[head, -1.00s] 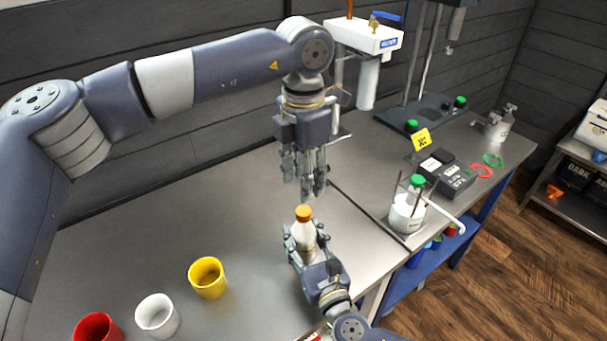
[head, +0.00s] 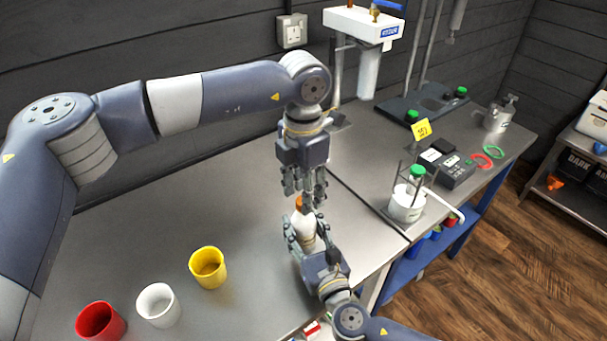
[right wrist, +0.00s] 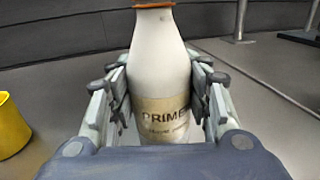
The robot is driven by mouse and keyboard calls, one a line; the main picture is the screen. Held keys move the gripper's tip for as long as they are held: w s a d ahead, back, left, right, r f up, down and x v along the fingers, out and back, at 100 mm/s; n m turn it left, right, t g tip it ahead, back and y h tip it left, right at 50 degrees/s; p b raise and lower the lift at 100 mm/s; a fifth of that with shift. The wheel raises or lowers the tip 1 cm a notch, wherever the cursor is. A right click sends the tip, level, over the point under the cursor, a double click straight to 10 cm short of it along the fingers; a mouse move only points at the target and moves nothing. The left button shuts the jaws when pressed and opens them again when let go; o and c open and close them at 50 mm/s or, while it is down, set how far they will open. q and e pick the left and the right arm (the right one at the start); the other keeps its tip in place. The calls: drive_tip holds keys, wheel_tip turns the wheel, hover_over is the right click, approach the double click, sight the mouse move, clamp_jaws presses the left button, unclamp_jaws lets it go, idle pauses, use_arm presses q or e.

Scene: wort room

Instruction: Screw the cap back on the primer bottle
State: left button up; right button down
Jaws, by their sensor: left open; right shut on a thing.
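The white primer bottle (head: 303,228) stands upright with my right gripper (head: 303,238) shut around its body. In the right wrist view the bottle (right wrist: 160,75) shows a tan label reading "PRIME", its last letter cut off, between the two fingers (right wrist: 160,112). The orange cap (head: 298,203) sits at the bottle's top; its lower edge (right wrist: 153,4) shows at the top of the right wrist view. My left gripper (head: 305,200) points down, open, at the cap, its fingers partly hiding it. I cannot tell whether the fingers touch the cap, or how tight the cap is.
A yellow cup (head: 208,268), a white cup (head: 158,306) and a red cup (head: 100,322) stand at the front left of the bench. A white pot with a green-capped bottle (head: 406,205) stands to the right. The bench behind the cups is clear.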

use_arm(q)
drive_tip(key=shift+f, duration=0.75)
clamp_jaws()
drive_tip(key=shift+o, duration=0.7)
unclamp_jaws()
wheel_tip(320, 180, up, 12)
